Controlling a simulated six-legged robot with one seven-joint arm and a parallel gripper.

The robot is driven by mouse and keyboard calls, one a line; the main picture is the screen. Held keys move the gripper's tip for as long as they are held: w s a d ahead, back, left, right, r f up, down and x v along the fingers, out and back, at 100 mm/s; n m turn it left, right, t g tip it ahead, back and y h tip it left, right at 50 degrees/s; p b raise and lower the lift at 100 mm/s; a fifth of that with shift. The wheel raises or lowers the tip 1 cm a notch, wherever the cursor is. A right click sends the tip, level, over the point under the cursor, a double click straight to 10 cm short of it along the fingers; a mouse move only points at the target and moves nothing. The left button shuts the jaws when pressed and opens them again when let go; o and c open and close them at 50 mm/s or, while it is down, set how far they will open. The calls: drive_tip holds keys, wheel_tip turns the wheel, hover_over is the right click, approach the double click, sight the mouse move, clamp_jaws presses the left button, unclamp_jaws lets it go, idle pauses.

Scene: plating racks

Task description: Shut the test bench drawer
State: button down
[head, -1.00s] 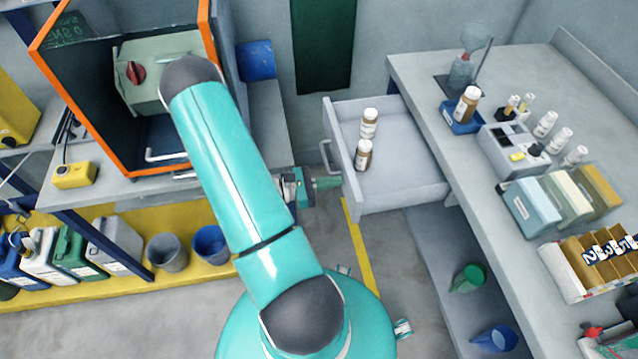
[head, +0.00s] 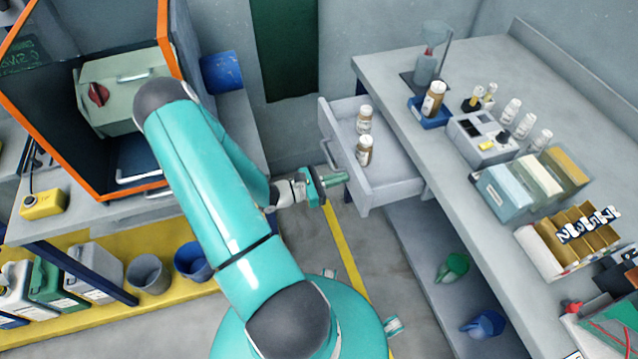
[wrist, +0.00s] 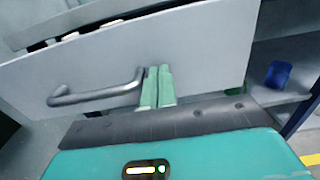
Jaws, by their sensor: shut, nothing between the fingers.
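The test bench drawer (head: 377,180) is a grey drawer pulled out from the bench, with two brown bottles with white caps (head: 364,150) standing inside. Its front panel (wrist: 205,55) fills much of the wrist view, with a grey bar handle (wrist: 95,95) at left. My gripper (head: 344,177) is shut and empty, its green fingers together. In the wrist view the fingertips (wrist: 157,70) are at the drawer front, just right of the handle's end. I cannot tell whether they touch the panel.
The bench top (head: 390,75) carries a grey instrument (head: 483,138), bottles and folders. A green funnel (head: 453,267) and a blue one (head: 484,325) lie on its lower shelf. An orange-framed cabinet (head: 160,40) stands left. Floor below the drawer is clear.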

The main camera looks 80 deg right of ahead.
sight(395, 170)
drive_tip(key=x, duration=1.9)
drive_tip(key=shift+s+d+r, duration=0.15)
drive_tip(key=shift+s, duration=0.3)
drive_tip(key=shift+w, duration=0.6)
drive_tip(key=v, duration=1.3)
drive_tip(key=shift+w+a, duration=0.25)
drive_tip(key=shift+a, duration=0.15)
